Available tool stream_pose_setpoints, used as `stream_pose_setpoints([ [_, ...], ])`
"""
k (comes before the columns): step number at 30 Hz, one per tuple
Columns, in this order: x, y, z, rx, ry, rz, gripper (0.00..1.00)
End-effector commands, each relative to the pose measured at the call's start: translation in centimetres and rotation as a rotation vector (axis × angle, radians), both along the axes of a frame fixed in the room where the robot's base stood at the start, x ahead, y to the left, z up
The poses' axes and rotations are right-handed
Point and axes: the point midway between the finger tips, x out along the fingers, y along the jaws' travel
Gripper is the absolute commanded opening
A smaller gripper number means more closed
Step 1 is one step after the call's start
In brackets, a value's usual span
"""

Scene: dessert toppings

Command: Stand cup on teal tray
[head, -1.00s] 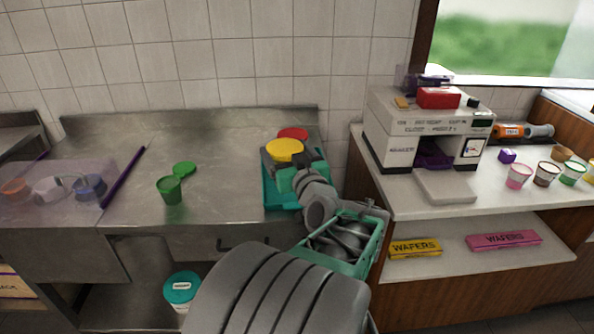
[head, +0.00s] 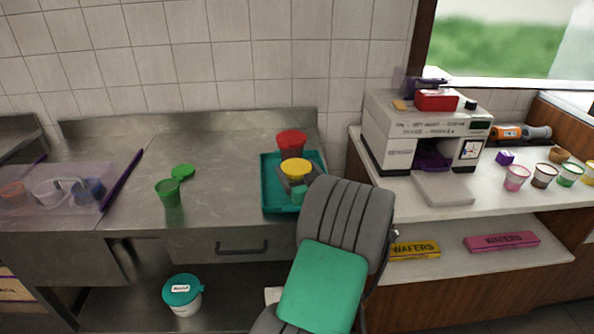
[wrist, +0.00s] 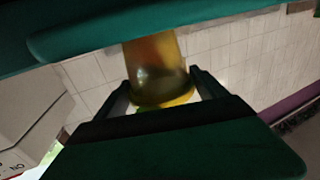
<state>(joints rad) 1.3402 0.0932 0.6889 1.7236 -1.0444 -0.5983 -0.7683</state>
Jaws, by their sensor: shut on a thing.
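The teal tray (head: 266,190) lies on the steel counter at its right end. A red cup (head: 291,147) stands at the tray's back part. A yellow-topped cup (head: 296,168) is over the tray's front right part, in front of the red one. My gripper (head: 299,188) is shut on this yellow cup. In the wrist view the cup's amber, see-through wall (wrist: 155,62) shows between the two fingers (wrist: 162,92). My gripper and arm hide the cup's lower part in the head view, so I cannot tell whether its base touches the tray.
A green cup (head: 169,192) and green lid (head: 182,171) are left of the tray, with clear counter between. A purple stick (head: 122,180) and clear bin (head: 60,188) lie further left. A white machine (head: 425,135) stands on the right counter.

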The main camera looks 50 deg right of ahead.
Motion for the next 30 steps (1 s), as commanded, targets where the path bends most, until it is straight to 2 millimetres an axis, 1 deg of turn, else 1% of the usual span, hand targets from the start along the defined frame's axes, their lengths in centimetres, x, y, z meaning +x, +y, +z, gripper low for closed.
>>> stream_pose_setpoints([
  [4, 0.0, 0.0, -0.4, 0.000, 0.000, 0.000, 0.43],
  [5, 0.0, 0.0, -0.4, 0.000, 0.000, 0.000, 0.82],
  [11, 0.0, 0.0, -0.3, 0.000, 0.000, 0.000, 0.99],
  [12, 0.0, 0.0, -0.3, 0.000, 0.000, 0.000, 1.00],
  [18, 0.0, 0.0, -0.2, 0.000, 0.000, 0.000, 1.00],
  [21, 0.0, 0.0, 0.4, 0.001, 0.000, 0.000, 1.00],
  [22, -0.5, 0.2, 0.0, 0.001, 0.000, -0.002, 1.00],
  [26, -3.0, 1.6, -0.2, 0.001, -0.001, -0.005, 1.00],
  [30, -6.3, 3.5, -0.2, 0.001, -0.001, -0.007, 1.00],
])
